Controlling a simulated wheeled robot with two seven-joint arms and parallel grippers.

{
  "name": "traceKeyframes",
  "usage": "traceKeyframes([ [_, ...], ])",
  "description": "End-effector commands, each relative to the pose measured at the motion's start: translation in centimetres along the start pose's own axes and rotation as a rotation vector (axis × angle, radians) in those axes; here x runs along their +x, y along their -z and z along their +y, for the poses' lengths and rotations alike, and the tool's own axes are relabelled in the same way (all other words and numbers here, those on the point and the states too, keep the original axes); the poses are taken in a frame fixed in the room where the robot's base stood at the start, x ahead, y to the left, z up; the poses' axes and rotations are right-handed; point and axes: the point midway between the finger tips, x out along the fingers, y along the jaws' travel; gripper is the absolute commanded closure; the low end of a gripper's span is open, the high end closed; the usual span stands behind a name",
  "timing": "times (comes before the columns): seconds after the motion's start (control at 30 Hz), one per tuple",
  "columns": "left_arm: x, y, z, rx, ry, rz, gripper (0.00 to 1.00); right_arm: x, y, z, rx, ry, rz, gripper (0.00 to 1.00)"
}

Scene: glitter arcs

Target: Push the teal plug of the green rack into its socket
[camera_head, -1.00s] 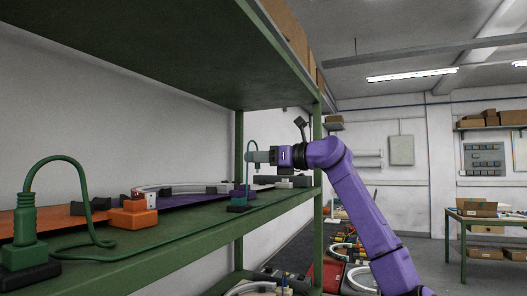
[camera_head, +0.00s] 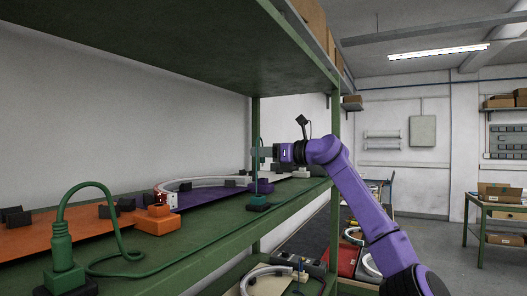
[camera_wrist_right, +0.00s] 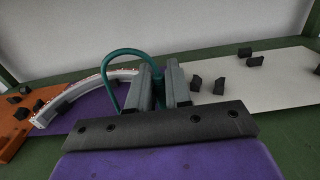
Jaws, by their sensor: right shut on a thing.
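The green rack's shelf (camera_head: 200,235) runs away from me along the left. A teal cable (camera_wrist_right: 123,54) loops beside my right gripper in the wrist view. In the wrist view my right gripper (camera_wrist_right: 161,88) is shut on the teal plug (camera_wrist_right: 158,92), mostly hidden between the fingers. Below it in the head view is a small dark green block (camera_head: 258,204); whether the plug sits in it I cannot tell. My left gripper is not in view.
A green plug with a looped cable (camera_head: 62,248) stands at the near end of the shelf. An orange board (camera_head: 70,234), an orange block (camera_head: 155,220) and a pale curved piece (camera_head: 205,182) lie farther back. The upper shelf (camera_head: 180,60) hangs overhead.

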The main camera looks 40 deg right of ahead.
Motion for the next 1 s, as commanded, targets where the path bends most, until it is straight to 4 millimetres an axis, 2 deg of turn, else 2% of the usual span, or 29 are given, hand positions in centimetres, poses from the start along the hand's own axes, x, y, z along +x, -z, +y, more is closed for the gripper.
traceKeyframes([
  [0.27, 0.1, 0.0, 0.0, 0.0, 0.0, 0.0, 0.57, 0.0, 0.1, 0.0, 0.0, 0.0, 0.0, 1.0],
  [1.0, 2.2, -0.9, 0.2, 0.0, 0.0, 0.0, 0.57, -0.1, 2.5, 0.0, 0.0, 0.001, 0.0, 1.0],
])
